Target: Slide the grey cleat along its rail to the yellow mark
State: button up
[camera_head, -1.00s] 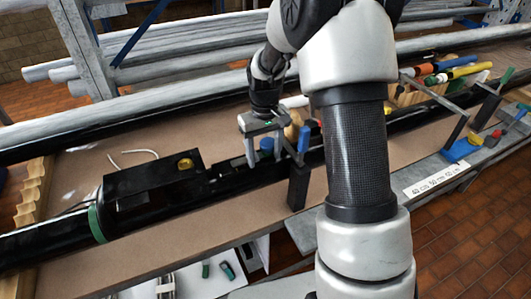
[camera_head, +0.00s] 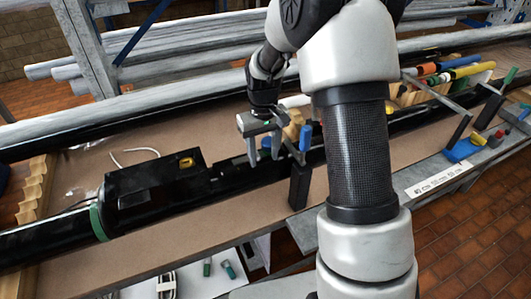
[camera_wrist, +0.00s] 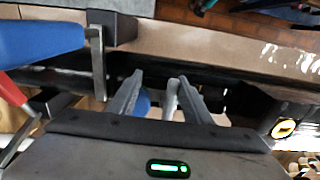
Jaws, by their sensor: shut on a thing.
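My gripper (camera_head: 264,157) points down at the black pipe (camera_head: 235,183), right of the black box on it. In the wrist view my gripper (camera_wrist: 158,82) has its two fingers a little apart, with a small grey piece, the cleat (camera_wrist: 171,98), between them by the right finger. The fingers and arm hide most of the cleat, and the rail under it cannot be made out. A yellow ring (camera_head: 186,162) shows on the black box; it is also at the right of the wrist view (camera_wrist: 284,128). I cannot tell whether it is the yellow mark.
A blue-topped lever (camera_head: 305,138) on a dark upright block (camera_head: 299,186) stands close right of my gripper. The black box (camera_head: 150,185) lies to the left, beside a green band (camera_head: 97,222). The brown board (camera_head: 190,222) in front is mostly bare.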

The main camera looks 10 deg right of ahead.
jog(key=shift+w+a+r, duration=0.1)
jog(key=shift+r, duration=0.05)
jog(key=c, duration=0.6)
jog(key=shift+a, duration=0.3)
grip_shut()
jog(key=o, duration=1)
grip_release()
jog(key=shift+d, duration=0.1)
jog(key=o, duration=0.8)
jog(key=shift+a, duration=0.2)
jog(key=shift+c, duration=0.2)
jog(key=o, duration=0.4)
jog(key=shift+d, duration=0.1)
jog(key=shift+a, duration=0.2)
